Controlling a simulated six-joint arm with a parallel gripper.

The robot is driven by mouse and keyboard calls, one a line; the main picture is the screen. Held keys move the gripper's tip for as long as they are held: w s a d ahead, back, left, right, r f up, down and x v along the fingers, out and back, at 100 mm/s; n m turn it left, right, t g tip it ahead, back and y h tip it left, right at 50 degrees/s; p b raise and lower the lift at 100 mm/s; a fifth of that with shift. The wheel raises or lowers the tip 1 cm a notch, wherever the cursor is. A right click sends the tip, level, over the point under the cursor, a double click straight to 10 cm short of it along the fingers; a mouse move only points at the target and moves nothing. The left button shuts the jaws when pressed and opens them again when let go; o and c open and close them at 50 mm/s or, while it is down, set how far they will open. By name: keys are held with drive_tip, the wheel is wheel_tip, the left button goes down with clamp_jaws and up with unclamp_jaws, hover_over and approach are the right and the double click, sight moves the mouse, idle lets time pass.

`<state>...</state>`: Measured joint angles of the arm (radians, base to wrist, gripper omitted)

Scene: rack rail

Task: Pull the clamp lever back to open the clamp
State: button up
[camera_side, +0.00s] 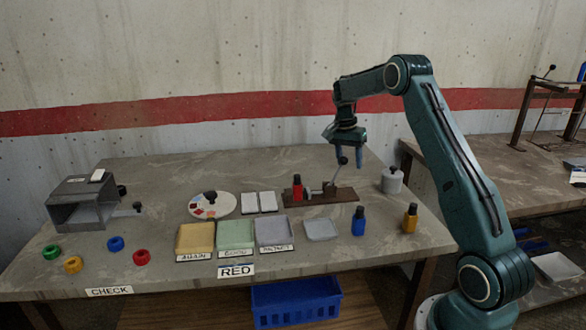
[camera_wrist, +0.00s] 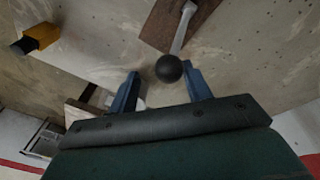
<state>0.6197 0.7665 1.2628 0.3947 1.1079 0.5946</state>
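The clamp (camera_side: 329,188) sits on a brown board (camera_side: 345,196). Its grey lever (camera_side: 338,173) slants up to the right and ends in a black ball knob (camera_side: 343,160). In the wrist view the knob (camera_wrist: 169,68) and the lever rod (camera_wrist: 183,30) show, with the board (camera_wrist: 205,12) behind. My gripper (camera_side: 348,160) points down at the knob from above. Its two blue fingers are open, and in the wrist view (camera_wrist: 162,74) the knob appears between the fingertips, nearer the right one. Contact cannot be told. A red bottle (camera_side: 297,188) stands on the board's left part.
A grey weight (camera_side: 392,180), a blue bottle (camera_side: 358,222) and a yellow bottle (camera_side: 410,218) stand right of and in front of the board. Coloured trays (camera_side: 236,234) and a round palette (camera_side: 212,206) lie to the left. Free tabletop lies behind the board.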

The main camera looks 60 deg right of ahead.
wheel_tip(320, 180, up, 13)
drive_tip(key=s+d+t+y, duration=0.1)
drive_tip(key=s+a+r+n+t, duration=0.1)
drive_tip(key=s+a+r+n, duration=0.1)
drive_tip(key=a, duration=0.6)
drive_tip(key=s+a+r+n+t, duration=0.1)
drive_tip(key=s+a+r+n, duration=0.1)
drive_tip(key=a, duration=0.6)
drive_tip(key=s+a+r+n+t, duration=0.1)
drive_tip(key=s+a+r+n, duration=0.2)
drive_tip(key=a, duration=0.6)
drive_tip(key=shift+r+n+t, duration=0.25)
drive_tip(key=shift+n+t, duration=0.15)
drive_tip(key=shift+n, duration=0.6)
drive_tip(key=shift+s, duration=0.1)
drive_tip(key=shift+c, duration=0.2)
